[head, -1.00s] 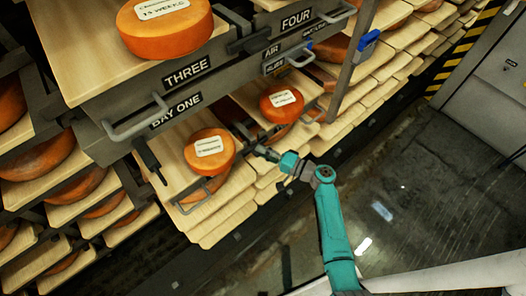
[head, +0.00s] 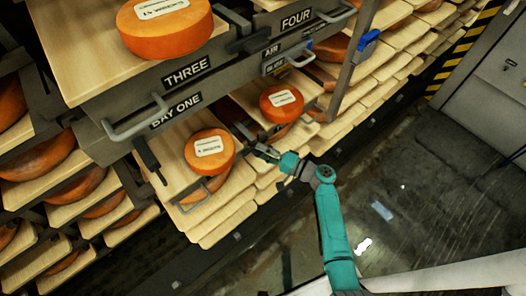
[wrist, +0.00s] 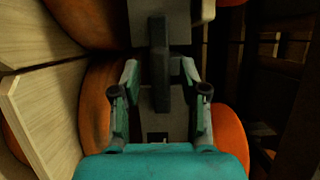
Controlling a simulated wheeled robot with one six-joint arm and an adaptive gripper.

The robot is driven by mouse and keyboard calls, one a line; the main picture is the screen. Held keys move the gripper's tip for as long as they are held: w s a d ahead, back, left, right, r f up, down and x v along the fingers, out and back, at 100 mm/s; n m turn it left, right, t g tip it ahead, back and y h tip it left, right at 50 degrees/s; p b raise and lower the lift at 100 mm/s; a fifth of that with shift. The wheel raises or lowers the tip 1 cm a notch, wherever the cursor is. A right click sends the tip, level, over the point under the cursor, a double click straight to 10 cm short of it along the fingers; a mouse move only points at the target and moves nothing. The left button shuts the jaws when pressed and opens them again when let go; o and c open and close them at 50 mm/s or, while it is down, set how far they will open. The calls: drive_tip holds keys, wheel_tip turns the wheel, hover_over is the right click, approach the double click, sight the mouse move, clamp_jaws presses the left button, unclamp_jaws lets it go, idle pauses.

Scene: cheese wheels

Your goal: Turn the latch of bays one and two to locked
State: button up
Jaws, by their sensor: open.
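My gripper (head: 262,151) is at the front edge of the lower shelf, between two cheese wheels. In the wrist view its fingers (wrist: 160,92) are spread apart, with a dark upright bar (wrist: 160,65) showing between them; I cannot tell whether they touch it. A dark latch handle (head: 243,131) stands just above and left of the gripper in the head view. Another black latch handle (head: 148,155) hangs at the left, below the BAY ONE label (head: 177,110). The bay two label is not readable. I cannot tell how either latch is set.
Orange cheese wheels (head: 209,151) and (head: 282,104) sit on pale boards beside the gripper. The upper shelf front with its grey pull handle (head: 136,121) overhangs them. A blue latch (head: 368,39) is at upper right.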

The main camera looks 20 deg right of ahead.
drive_tip(key=v, duration=1.2)
drive_tip(key=shift+a+f, duration=0.1)
drive_tip(key=s+a+f+g+h, duration=0.2)
drive_tip(key=s+a+f+h, duration=0.25)
drive_tip(key=s, duration=0.25)
drive_tip(key=s+a+f+g+h, duration=0.1)
drive_tip(key=s+a+f+h, duration=0.2)
drive_tip(key=s+a+f, duration=0.4)
drive_tip(key=s+d+r+n+h, duration=0.25)
drive_tip(key=s+r, duration=0.25)
drive_tip(key=s, duration=0.6)
drive_tip(key=s+r+n+t+h, duration=0.1)
drive_tip(key=s+r+n+t, duration=0.1)
drive_tip(key=r, duration=0.9)
drive_tip(key=s+r+n+t, duration=0.2)
drive_tip(key=s+r+n, duration=0.3)
drive_tip(key=r, duration=0.7)
drive_tip(key=shift+s+d+h, duration=0.35)
drive_tip(key=shift+s+h, duration=0.05)
drive_tip(key=shift+s, duration=0.65)
